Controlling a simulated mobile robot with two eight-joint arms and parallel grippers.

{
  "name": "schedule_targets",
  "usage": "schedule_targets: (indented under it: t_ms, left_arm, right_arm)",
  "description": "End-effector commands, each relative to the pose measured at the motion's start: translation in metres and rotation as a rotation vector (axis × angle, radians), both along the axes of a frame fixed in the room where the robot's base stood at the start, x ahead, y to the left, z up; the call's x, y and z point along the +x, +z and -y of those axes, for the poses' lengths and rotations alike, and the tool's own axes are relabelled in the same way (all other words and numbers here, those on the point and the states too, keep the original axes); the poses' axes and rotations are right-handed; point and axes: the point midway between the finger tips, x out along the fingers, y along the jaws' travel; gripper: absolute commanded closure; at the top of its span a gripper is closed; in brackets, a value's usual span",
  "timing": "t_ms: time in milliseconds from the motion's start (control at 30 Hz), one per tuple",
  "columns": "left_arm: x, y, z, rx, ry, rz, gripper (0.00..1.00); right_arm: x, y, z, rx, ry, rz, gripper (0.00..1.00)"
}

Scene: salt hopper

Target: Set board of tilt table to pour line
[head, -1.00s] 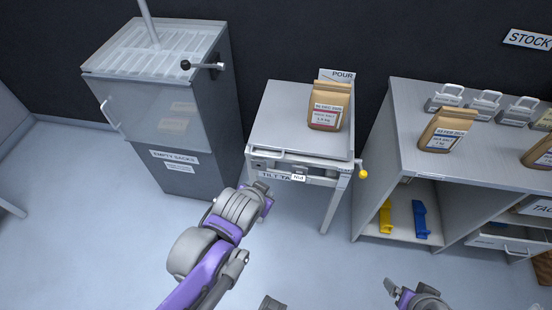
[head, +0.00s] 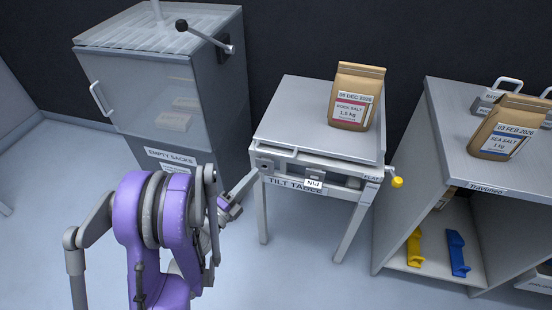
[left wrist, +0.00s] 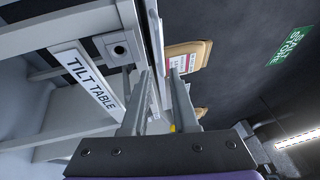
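The tilt table has a pale grey board (head: 300,110) that lies about flat, level with a "FLAT" label (head: 372,178) at its front right. A brown rock salt sack (head: 356,97) stands upright on the board near its back right. My left gripper (head: 243,190) is at the table's front left corner, partly hidden by my own arm. In the left wrist view its two fingers (left wrist: 158,105) are apart, with the board's front edge just beyond them; I cannot tell whether they touch it. My right gripper is out of view.
A yellow knob (head: 397,182) sticks out at the table's right side. A grey cabinet (head: 215,110) with a black-knobbed lever stands at left. A shelf unit (head: 450,150) at right holds a sea salt sack (head: 508,128) and yellow and blue items. Floor between is clear.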

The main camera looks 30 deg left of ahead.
Motion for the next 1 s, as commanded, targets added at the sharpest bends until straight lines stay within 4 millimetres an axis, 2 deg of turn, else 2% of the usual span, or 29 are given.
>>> schedule_targets:
  t_ms: [167,400,533,700,1000]
  left_arm:
    - [0.023,0.006,0.004,-0.001,-0.005,0.001,0.73]
    - [0.070,0.013,0.006,-0.004,-0.003,0.001,0.73]
    - [0.088,0.016,0.007,-0.003,-0.001,0.000,0.73]
    - [0.101,0.019,0.009,-0.004,-0.001,0.001,0.73]
    - [0.103,0.019,0.008,-0.003,0.000,0.000,0.73]
  right_arm:
    - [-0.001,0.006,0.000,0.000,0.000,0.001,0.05]
    - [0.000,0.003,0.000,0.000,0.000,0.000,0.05]
    - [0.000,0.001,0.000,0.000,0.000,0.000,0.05]
    - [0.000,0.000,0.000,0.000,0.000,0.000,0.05]
    - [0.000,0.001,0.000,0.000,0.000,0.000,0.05]
